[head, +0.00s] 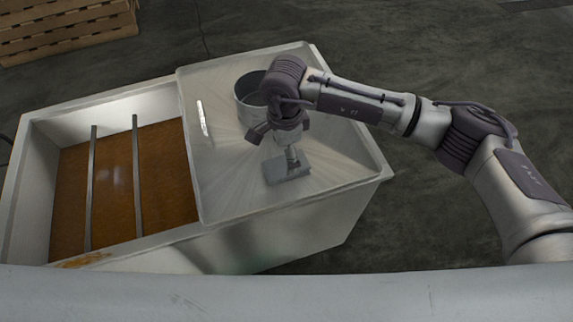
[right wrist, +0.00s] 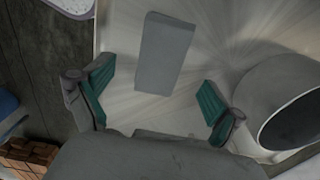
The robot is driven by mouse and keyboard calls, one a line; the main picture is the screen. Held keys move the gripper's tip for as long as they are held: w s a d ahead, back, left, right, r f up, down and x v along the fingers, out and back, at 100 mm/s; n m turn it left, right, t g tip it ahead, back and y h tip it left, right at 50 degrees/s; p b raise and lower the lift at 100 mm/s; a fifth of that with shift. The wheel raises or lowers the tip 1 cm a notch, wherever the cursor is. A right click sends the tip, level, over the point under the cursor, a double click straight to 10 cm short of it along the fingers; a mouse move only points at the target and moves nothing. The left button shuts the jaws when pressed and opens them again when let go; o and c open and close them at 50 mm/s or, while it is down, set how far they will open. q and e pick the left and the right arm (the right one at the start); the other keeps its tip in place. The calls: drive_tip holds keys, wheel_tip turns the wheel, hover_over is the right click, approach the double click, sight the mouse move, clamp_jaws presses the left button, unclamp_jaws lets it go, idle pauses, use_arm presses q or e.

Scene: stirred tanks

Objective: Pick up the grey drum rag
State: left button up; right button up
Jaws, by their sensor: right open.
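The grey drum rag, a plain grey block-like shape (right wrist: 165,52), lies on the pale metal lid in the right wrist view, ahead of my fingertips. In the head view a grey flat piece (head: 287,168) sits on the lid just below my right gripper (head: 281,133); a short upright grey part shows above it. My right gripper, with teal finger pads (right wrist: 155,92), is open, with nothing seen between its fingers. The rag appears beyond the fingers and apart from them. My left gripper is not in view.
The lid (head: 235,195) covers the right part of a pale tank (head: 30,190) holding brown liquid (head: 165,170) under two bars. A round metal can (head: 246,98) stands behind my gripper, and at the right in the wrist view (right wrist: 265,95). A wooden pallet (head: 70,30) is at the back left.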

drive_tip(key=f, duration=0.5)
drive_tip(key=shift+w+d+f+p, duration=0.2)
drive_tip(key=shift+f+p, duration=0.1)
drive_tip(key=shift+p, duration=0.1)
drive_tip(key=shift+c, duration=0.2)
drive_tip(key=c, duration=1.1)
drive_tip(key=shift+r, duration=0.2)
drive_tip(key=shift+r, duration=0.3)
drive_tip(key=r, duration=0.2)
drive_tip(key=d+r, duration=0.1)
drive_tip(key=shift+s+r+b, duration=0.3)
drive_tip(key=shift+r+b, duration=0.05)
drive_tip(key=shift+r, duration=0.05)
drive_tip(key=s+d+r, duration=0.6)
drive_tip(key=d, duration=0.2)
drive_tip(key=shift+s+r+b, duration=0.15)
drive_tip(key=shift+s+b, duration=0.1)
drive_tip(key=shift+b, duration=0.2)
drive_tip(key=shift+d, duration=0.1)
